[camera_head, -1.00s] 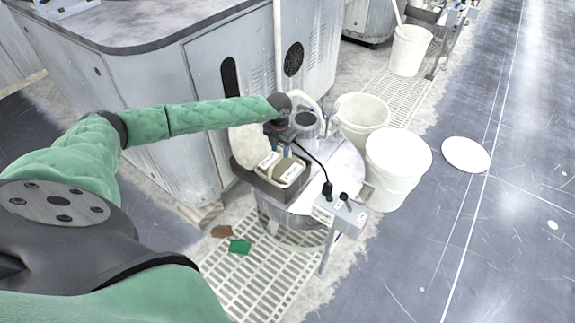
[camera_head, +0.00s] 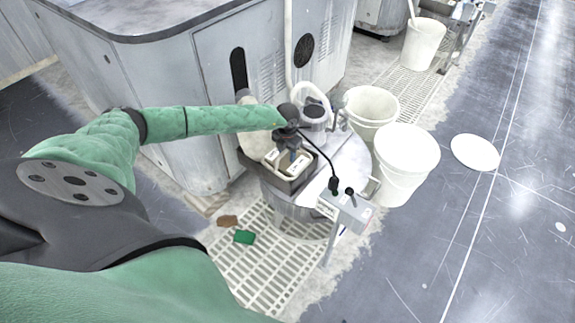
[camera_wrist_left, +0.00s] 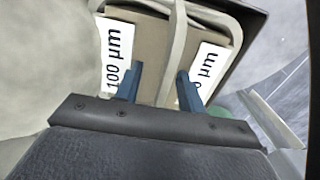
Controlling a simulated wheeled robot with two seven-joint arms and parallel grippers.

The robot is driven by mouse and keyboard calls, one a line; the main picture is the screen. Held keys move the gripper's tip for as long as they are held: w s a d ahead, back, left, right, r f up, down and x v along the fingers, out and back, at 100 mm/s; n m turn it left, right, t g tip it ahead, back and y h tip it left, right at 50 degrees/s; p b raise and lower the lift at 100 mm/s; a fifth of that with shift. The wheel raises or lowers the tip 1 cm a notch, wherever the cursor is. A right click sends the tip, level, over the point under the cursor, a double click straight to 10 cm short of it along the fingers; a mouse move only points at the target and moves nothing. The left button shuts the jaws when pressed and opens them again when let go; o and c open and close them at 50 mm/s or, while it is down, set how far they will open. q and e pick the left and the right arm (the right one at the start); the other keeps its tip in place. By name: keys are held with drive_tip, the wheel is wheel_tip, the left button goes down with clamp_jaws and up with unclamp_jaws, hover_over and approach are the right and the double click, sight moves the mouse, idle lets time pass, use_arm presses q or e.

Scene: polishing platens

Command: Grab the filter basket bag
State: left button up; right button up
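The filter bag, a brown block with white "µm" labels and pale handle straps (camera_wrist_left: 178,40), fills the middle of the left wrist view. One label reads "100 µm". In the head view the labelled bag (camera_head: 272,158) sits in a dark open tray (camera_head: 284,183) on the round metal drum. My left gripper (camera_wrist_left: 160,78) has blue fingers apart over the bag, with a strap passing close to the right finger. I cannot tell whether the fingers touch it. In the head view this gripper (camera_head: 290,158) is right above the bag and hides part of it. My right gripper is not in view.
A cream sack-like shape (camera_head: 250,145) stands beside the tray. A grey control box (camera_head: 345,210) on a post is at the drum's front right. White buckets (camera_head: 403,160) stand to the right. A green pad (camera_head: 244,237) lies on the floor grating. The right floor is mostly open.

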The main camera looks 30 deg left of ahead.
use_arm(q)
clamp_jaws()
drive_tip(key=shift+r, duration=0.1)
